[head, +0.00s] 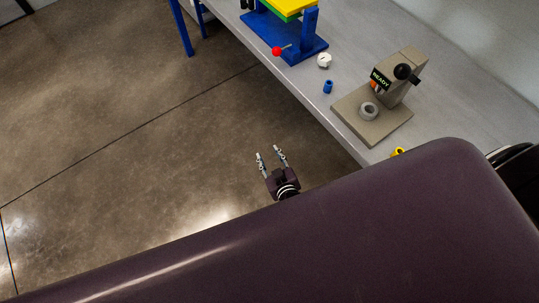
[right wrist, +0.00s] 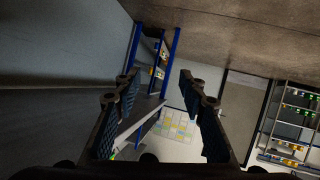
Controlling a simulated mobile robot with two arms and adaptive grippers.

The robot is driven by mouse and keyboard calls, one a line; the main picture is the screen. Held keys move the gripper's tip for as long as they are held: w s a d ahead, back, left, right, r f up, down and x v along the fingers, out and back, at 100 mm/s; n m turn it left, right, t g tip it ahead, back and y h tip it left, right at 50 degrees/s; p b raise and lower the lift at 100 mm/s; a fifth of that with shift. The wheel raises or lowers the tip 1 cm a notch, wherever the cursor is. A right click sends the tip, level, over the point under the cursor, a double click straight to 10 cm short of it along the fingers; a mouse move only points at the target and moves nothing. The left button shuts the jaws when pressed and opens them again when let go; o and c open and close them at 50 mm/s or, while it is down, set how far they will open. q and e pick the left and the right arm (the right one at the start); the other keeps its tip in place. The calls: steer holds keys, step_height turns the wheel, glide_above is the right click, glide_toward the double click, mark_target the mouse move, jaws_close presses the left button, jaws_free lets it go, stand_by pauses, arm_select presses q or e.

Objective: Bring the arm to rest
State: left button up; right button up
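My right gripper (head: 269,153) shows in the head view over the bare floor, left of the table's front edge. Its two fingers are apart with nothing between them. In the right wrist view the open fingers (right wrist: 160,85) frame a tilted view of the room, and the space between them is empty. Most of my right arm is hidden behind the large dark purple part of my body. My left gripper is not in view.
The grey table (head: 340,118) holds a grey device with a "READY" display (head: 398,78), a small blue piece (head: 328,87), a white piece (head: 324,61) and a blue stand (head: 300,46) with a red knob (head: 277,51). Open floor (head: 130,130) lies left of the table.

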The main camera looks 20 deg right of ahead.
stand_by(0.3)
steer(key=s+f+n+g+y, duration=0.15)
steer(key=s+f+g, duration=0.35)
steer(key=s+f, duration=1)
steer(key=s+d+f+g, duration=0.2)
steer(key=s, duration=0.6)
steer(key=s+d+f+g, duration=0.2)
steer(key=s+f+g, duration=0.1)
steer(key=s, duration=0.6)
steer(key=s+d+f+g, duration=0.2)
steer(key=s+f, duration=0.1)
steer(key=s, duration=0.5)
steer(key=shift+s+d+m+h, duration=0.15)
steer(key=shift+s+m+h, duration=0.2)
steer(key=shift+m, duration=0.1)
